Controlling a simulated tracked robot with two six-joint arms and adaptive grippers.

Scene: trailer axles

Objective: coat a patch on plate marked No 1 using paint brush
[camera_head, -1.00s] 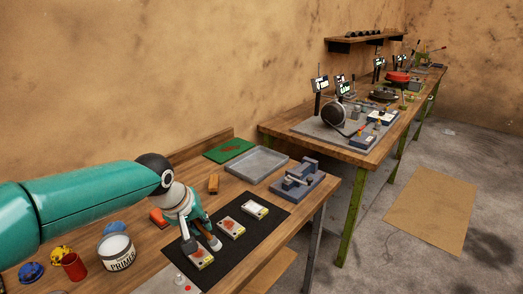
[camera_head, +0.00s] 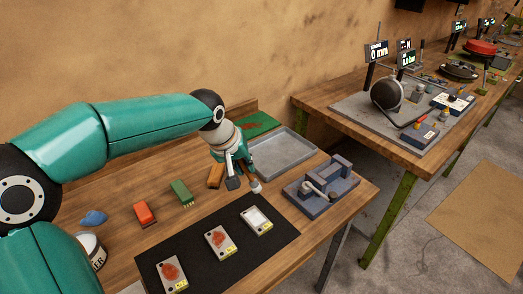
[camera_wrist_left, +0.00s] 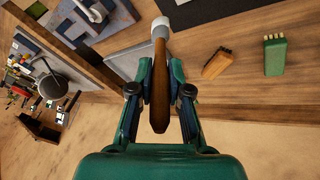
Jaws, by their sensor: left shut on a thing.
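Three small plates lie in a row on a black mat (camera_head: 228,262) in the head view. The near plate (camera_head: 172,273) and middle plate (camera_head: 221,242) have rusty red patches. The far plate (camera_head: 257,220) has a pale, whitish patch. Their labels are too small to read. My left gripper (camera_head: 240,175) is shut on the paint brush (camera_wrist_left: 160,75) and holds it beyond the far plate, near the grey tray. The brush has a wooden handle and a white end, and that end (camera_head: 255,187) shows below the gripper. The right gripper is not in view.
A primer can (camera_head: 91,250) stands at the left, partly behind my arm. A second table (camera_head: 398,147) is at right.

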